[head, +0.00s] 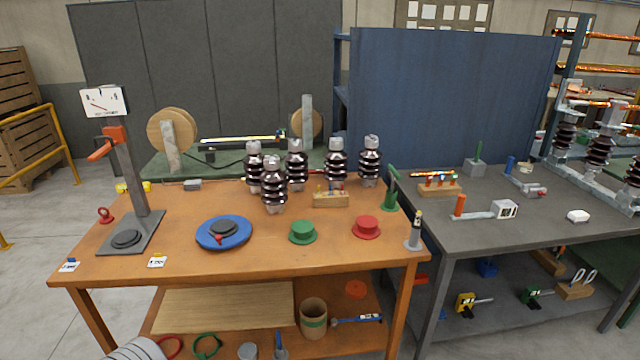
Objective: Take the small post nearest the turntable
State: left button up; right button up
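A blue turntable (236,230) with a dark round centre and a small red part lies on the left half of the orange-brown workbench (185,215). Several dark brown, ribbed insulator posts with grey metal ends stand upright behind and right of it. The post nearest the turntable (273,187) stands in front of the others. Behind it are a post at left (254,172), a middle post (296,165), and two further right, one (336,165) beside the other (370,162).
A green flanged piece (302,232) and a red one (367,227) sit right of the turntable. A wooden block (331,201) stands behind them. A grey stand (140,185) rises at left. A grey bench (500,235) adjoins at right.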

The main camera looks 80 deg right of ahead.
aim_at(273, 183)
jog(key=z, duration=2.45)
jog(key=k, duration=0.4)
jog(key=z, duration=0.4)
jog(key=i, duration=1.65)
jog(key=u, duration=0.95)
